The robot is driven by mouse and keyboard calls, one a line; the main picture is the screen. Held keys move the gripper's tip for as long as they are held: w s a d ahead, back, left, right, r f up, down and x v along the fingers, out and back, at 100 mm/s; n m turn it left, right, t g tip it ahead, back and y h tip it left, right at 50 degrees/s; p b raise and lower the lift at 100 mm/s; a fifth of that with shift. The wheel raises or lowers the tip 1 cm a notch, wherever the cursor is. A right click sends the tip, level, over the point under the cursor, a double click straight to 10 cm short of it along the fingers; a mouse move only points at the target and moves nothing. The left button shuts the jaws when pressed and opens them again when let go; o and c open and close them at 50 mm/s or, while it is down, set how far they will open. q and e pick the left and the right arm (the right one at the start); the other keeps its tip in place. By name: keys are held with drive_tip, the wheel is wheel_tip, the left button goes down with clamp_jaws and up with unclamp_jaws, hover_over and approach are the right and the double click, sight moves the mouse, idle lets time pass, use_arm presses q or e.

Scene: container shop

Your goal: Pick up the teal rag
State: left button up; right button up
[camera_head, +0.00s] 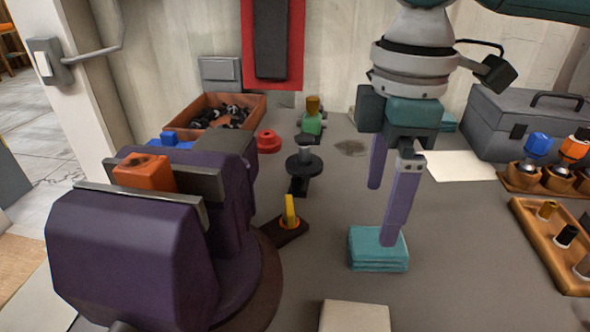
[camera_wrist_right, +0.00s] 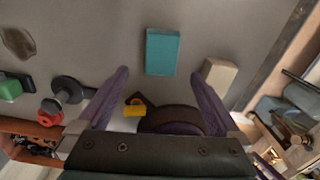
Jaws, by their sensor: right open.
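The teal rag (camera_head: 378,250) is a flat, folded stack lying on the grey worktop, right of centre in the head view. It also shows in the right wrist view (camera_wrist_right: 162,51), beyond the fingers and roughly in line with the gap between them. My right gripper (camera_head: 382,213) points down with its purple fingers apart and nothing between them. In the head view one finger overlaps the rag's back edge; I cannot tell whether it touches. The open fingers also show in the wrist view (camera_wrist_right: 160,75). My left gripper is not in view.
A large purple vise (camera_head: 130,245) with an orange block (camera_head: 145,172) stands left. A pale block (camera_head: 354,316) lies in front of the rag. A yellow-tipped piece (camera_head: 290,212) lies left of it. A wooden tray (camera_head: 530,222) and grey toolbox (camera_head: 515,128) are right.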

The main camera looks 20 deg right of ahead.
sight(375, 240)
drive_tip(key=f, duration=0.6)
drive_tip(key=shift+s+d+f, duration=0.15)
drive_tip(key=shift+s+f, duration=0.05)
drive_tip(key=shift+f, duration=0.1)
drive_tip(key=c, duration=1.4)
drive_tip(key=shift+o, duration=0.2)
drive_tip(key=shift+r, duration=0.15)
wheel_tip(375, 240, up, 20)
drive_tip(key=p, duration=0.1)
